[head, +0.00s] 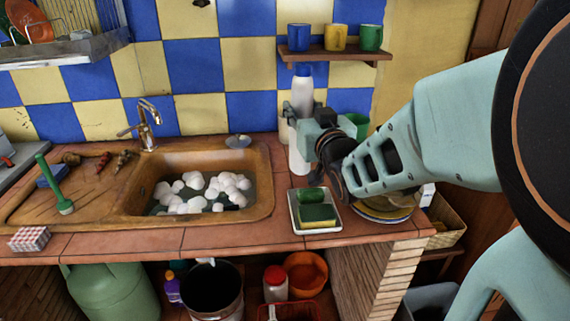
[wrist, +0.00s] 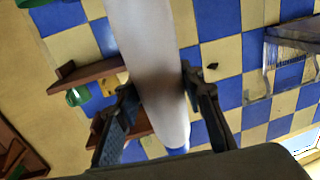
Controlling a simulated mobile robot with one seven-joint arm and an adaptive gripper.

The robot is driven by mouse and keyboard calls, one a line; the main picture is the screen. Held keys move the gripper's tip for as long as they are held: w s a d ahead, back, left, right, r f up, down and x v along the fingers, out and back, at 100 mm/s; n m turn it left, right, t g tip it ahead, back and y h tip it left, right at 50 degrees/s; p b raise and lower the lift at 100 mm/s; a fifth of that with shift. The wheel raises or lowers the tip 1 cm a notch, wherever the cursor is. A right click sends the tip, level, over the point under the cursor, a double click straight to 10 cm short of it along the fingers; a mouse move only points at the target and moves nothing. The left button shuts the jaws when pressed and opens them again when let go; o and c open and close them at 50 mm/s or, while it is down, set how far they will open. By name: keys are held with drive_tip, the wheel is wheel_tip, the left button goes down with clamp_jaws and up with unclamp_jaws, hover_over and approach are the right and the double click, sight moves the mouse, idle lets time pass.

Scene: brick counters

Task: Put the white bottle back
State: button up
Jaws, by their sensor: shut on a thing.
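The white bottle (head: 300,147) with a blue cap stands upright at the back of the counter, right of the sink. My gripper (head: 301,112) is shut around its upper body. In the wrist view the bottle (wrist: 150,55) runs between the two fingers of my gripper (wrist: 158,88), one on each side. The bottle's base is behind the small tray's area, and I cannot tell whether it touches the counter.
A white tray (head: 320,229) with a sponge (head: 317,214) sits just in front. A wall shelf (head: 335,56) with several mugs is above, close behind the bottle's top. Stacked plates (head: 383,215) lie to the right. The sink (head: 255,212) is left.

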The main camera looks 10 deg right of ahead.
drive_tip(key=w+d+f+b, duration=0.2)
drive_tip(key=w+f+b, duration=0.1)
drive_tip(key=w+f, duration=0.9)
drive_tip(key=shift+w+d+f, duration=0.15)
drive_tip(key=shift+w+f, duration=0.2)
drive_tip(key=shift+w, duration=0.5)
drive_tip(key=shift+f+b, duration=0.2)
drive_tip(key=shift+b, duration=0.25)
drive_tip(key=o, duration=1.2)
drive_tip(key=shift+c, duration=0.2)
drive_tip(key=s+d, duration=0.1)
drive_tip(key=s, duration=1.1)
drive_tip(key=shift+d, duration=0.4)
